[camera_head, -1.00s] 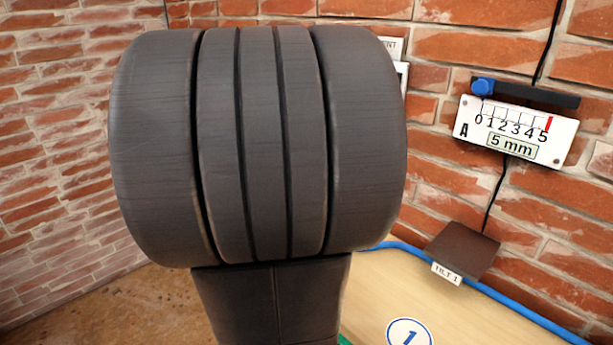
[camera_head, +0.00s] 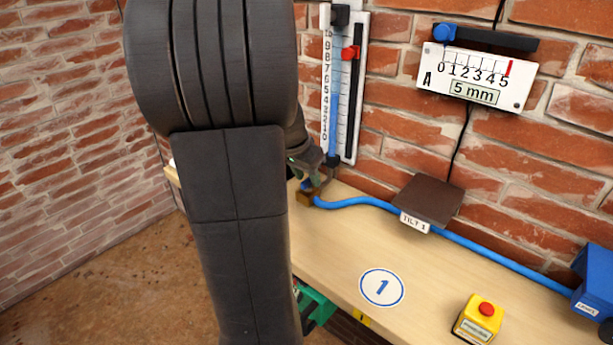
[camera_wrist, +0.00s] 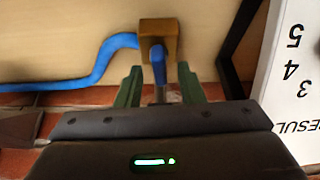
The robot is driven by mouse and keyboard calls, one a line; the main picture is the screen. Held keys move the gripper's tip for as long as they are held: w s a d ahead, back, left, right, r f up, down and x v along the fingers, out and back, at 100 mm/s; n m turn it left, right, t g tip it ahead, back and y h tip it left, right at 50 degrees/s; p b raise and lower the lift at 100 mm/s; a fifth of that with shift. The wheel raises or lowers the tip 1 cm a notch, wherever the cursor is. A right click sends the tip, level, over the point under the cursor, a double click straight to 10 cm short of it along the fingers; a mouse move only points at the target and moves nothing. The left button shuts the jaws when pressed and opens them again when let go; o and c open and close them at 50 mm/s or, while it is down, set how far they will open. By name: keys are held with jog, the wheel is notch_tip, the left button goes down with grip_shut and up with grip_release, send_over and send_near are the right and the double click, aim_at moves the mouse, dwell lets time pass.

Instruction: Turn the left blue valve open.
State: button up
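The blue valve is a brass block (camera_wrist: 158,32) with a blue handle (camera_wrist: 158,65) on it, seen in the wrist view at the end of a blue hose (camera_wrist: 95,70). In the head view the brass block (camera_head: 305,197) sits at the back of the bench, partly hidden by my arm. My gripper (camera_wrist: 160,80) has its two green fingers apart, one on each side of the handle. I cannot tell whether either finger touches it. My gripper (camera_head: 312,176) is small and partly covered in the head view.
A scale tube with a red marker (camera_head: 350,52) hangs behind my gripper. A yellow box with a red button (camera_head: 480,318) and a blue box (camera_head: 595,283) stand on the bench (camera_head: 430,275).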

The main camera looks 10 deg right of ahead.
jog(key=shift+f, duration=0.1)
grip_shut()
jog(key=shift+n, duration=0.3)
jog(key=n+t+y+p, duration=0.1)
jog(key=n, duration=0.1)
jog(key=shift+d+n+p, duration=0.15)
jog(key=shift+n+p, duration=0.2)
jog(key=shift+n, duration=0.05)
jog(key=n+p, duration=0.1)
jog(key=n+y, duration=0.1)
jog(key=n, duration=0.1)
jog(key=shift+d+r+n+p, duration=0.1)
jog(key=shift+r+n+p, duration=0.1)
jog(key=shift+n+p, duration=0.15)
jog(key=n+y, duration=0.1)
jog(key=n, duration=0.1)
jog(key=n+y, duration=0.1)
jog(key=n, duration=0.1)
jog(key=shift+d+f+t, duration=0.15)
jog(key=shift+f+t, duration=0.05)
jog(key=shift+t, duration=0.1)
jog(key=n+y+b, duration=0.1)
jog(key=n, duration=0.1)
jog(key=n+g+y, duration=0.1)
jog(key=n, duration=0.2)
jog(key=shift+n+b, duration=0.35)
jog(key=shift+b, duration=0.05)
